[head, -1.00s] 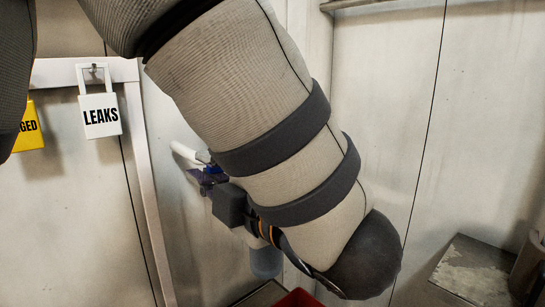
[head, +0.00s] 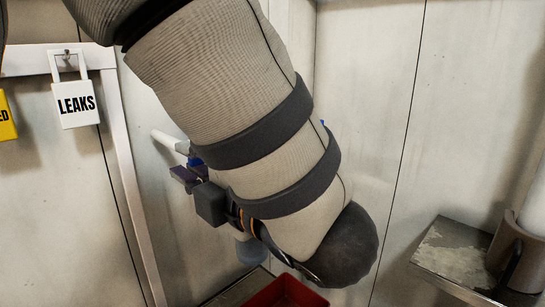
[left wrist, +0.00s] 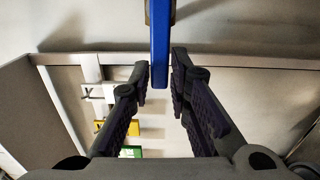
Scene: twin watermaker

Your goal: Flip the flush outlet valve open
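The blue valve handle (left wrist: 160,45) comes down from the top of the left wrist view, as a flat bar with its end between my fingertips. My left gripper (left wrist: 160,72) has one finger on each side of the bar, apart, with only a thin gap on either side. I cannot tell whether a pad touches it. In the head view my left gripper (head: 187,174) is at the wall beside a white pipe (head: 168,141), and a small blue part (head: 195,161) shows at it. My forearm hides most of the valve there. My right gripper is out of view.
A white "LEAKS" tag (head: 76,104) and a yellow tag (head: 6,117) hang from a rail at left. A red bin (head: 287,291) is below my arm. A worn metal shelf (head: 455,250) with a pipe clamp is at right. The wall between is bare.

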